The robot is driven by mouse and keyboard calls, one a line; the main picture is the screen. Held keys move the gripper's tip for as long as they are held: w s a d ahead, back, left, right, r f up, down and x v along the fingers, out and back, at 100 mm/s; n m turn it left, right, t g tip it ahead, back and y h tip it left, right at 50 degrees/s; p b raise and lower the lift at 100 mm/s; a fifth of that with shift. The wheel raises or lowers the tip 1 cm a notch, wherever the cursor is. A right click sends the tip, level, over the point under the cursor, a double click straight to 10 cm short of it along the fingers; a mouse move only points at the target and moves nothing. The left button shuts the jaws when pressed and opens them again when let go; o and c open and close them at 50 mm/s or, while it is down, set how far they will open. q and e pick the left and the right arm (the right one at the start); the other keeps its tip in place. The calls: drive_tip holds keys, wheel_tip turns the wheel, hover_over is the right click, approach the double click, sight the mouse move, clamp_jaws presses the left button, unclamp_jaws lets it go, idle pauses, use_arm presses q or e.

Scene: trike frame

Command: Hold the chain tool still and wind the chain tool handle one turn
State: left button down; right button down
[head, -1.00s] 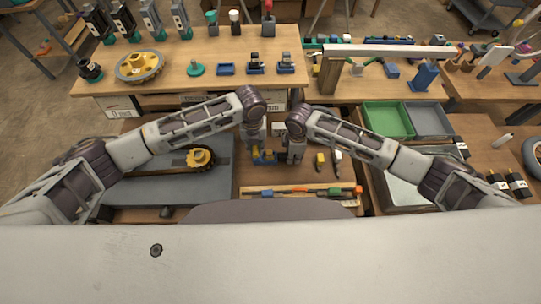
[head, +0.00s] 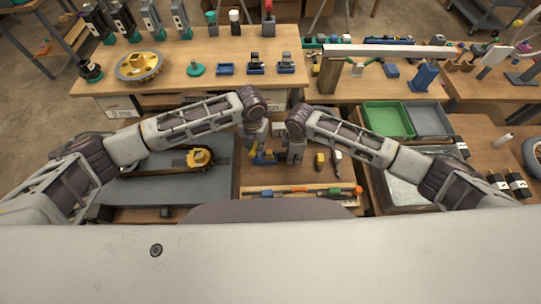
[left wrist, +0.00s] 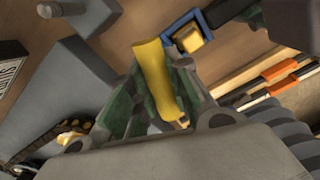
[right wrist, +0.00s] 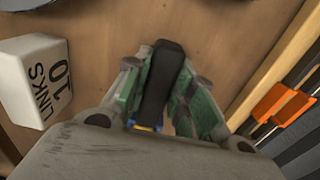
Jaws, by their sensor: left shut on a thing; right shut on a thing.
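The chain tool (head: 264,158), blue with yellow parts, is low between my two arms in the head view. In the left wrist view its blue frame (left wrist: 182,22) surrounds a yellow block. My left gripper (left wrist: 160,95) is shut on the tool's yellow bar (left wrist: 152,65). My right gripper (right wrist: 158,95) is shut on a black bar (right wrist: 164,70), seemingly the chain tool handle, with a bit of blue and yellow below it. In the head view my left gripper (head: 255,142) and right gripper (head: 296,150) are close together, partly hiding the tool.
A grey plate (head: 180,180) with a chain and yellow sprocket (head: 200,158) lies left. A tray of tools (head: 300,191) is in front. A white links box (right wrist: 35,80) stands beside my right gripper. Green (head: 388,120) and grey bins are right.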

use_arm(q)
drive_tip(key=shift+d+m, duration=0.1)
drive_tip(key=shift+m, duration=2)
drive_tip(key=c, duration=1.2)
unclamp_jaws()
drive_tip(key=shift+c, duration=0.2)
drive_tip(key=shift+r, duration=0.1)
drive_tip(key=shift+r, duration=2.45)
